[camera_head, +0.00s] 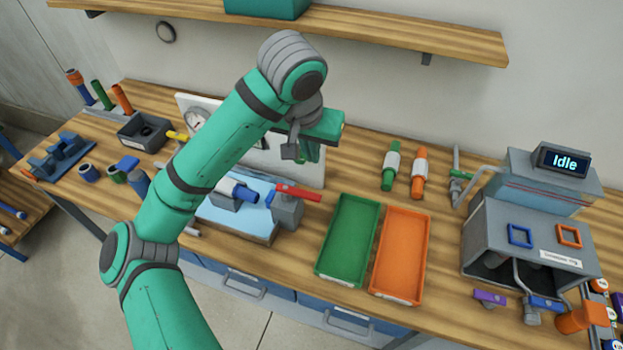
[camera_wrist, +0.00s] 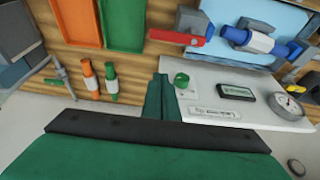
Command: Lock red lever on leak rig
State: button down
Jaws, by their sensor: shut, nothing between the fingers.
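The red lever (camera_head: 298,192) sits on a grey clamp block (camera_head: 287,212) at the right end of the leak rig. It points right in the head view and left in the wrist view (camera_wrist: 175,38). A blue and white fitting (camera_head: 238,189) lies on the rig left of the block, over a light blue tray (camera_head: 235,222); it also shows in the wrist view (camera_wrist: 258,41). My gripper (camera_head: 309,154) is shut and empty, above and behind the lever near the rig's white panel (camera_head: 310,174). Its closed fingers show in the wrist view (camera_wrist: 160,92).
A green tray (camera_head: 348,238) and an orange tray (camera_head: 401,254) lie right of the rig, empty. A grey machine reading "Idle" (camera_head: 548,180) is at right. A shelf (camera_head: 400,33) hangs above.

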aim_at(299, 197)
notch_tip(299, 197, down, 10)
jog(key=shift+s+r, duration=0.25)
jog(key=shift+s, duration=0.1)
dwell(0.5)
